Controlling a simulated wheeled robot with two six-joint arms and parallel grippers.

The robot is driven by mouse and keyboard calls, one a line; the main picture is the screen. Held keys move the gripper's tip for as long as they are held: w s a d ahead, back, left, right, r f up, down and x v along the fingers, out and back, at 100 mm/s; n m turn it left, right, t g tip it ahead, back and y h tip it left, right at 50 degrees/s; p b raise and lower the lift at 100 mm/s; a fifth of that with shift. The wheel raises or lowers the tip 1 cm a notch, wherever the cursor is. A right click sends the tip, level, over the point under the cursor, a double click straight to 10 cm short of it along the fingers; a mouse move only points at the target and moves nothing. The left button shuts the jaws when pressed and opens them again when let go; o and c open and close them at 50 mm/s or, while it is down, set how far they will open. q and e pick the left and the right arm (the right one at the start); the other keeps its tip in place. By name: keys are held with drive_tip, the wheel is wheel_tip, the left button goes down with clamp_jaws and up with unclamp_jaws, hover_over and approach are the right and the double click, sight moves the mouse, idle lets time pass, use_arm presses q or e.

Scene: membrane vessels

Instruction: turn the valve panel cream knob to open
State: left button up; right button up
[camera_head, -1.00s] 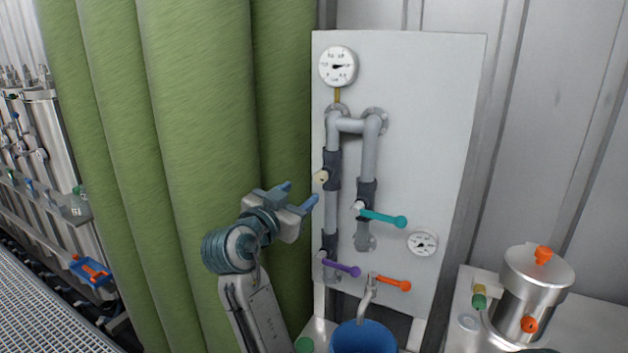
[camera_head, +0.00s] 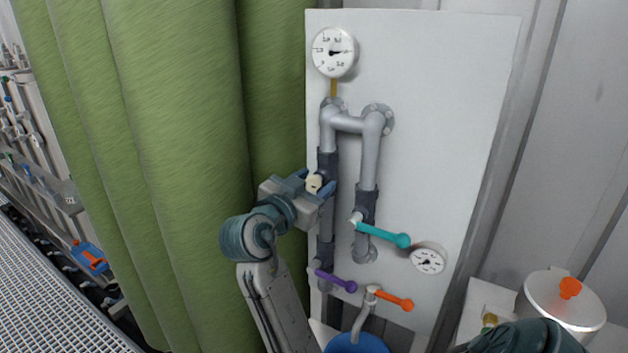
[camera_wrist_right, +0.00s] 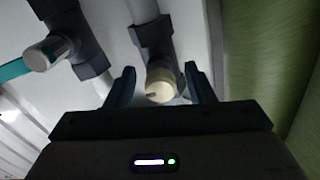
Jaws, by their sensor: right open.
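The valve panel (camera_head: 450,130) is a pale upright board with grey pipes. Its cream knob (camera_head: 313,183) sits on a dark valve body on the left pipe. My right gripper (camera_head: 317,186) is at the knob with its fingers apart. In the right wrist view, the cream knob (camera_wrist_right: 160,88) shows between the two open fingers (camera_wrist_right: 161,78), one on each side, with a gap visible. A dark mark shows on the knob's face. I cannot tell whether a finger touches it. My left gripper is not in view.
A teal lever (camera_head: 385,235) is right of the knob; a purple lever (camera_head: 337,281) and an orange tap lever (camera_head: 392,299) are below. A blue bucket (camera_head: 357,344) stands under the tap. Green curtain (camera_head: 180,130) hangs close on the left. Gauges (camera_head: 333,52) are on the panel.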

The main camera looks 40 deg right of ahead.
drive_tip(key=shift+c, duration=0.2)
drive_tip(key=shift+a, duration=0.1)
drive_tip(key=c, duration=1)
drive_tip(key=shift+o, duration=0.2)
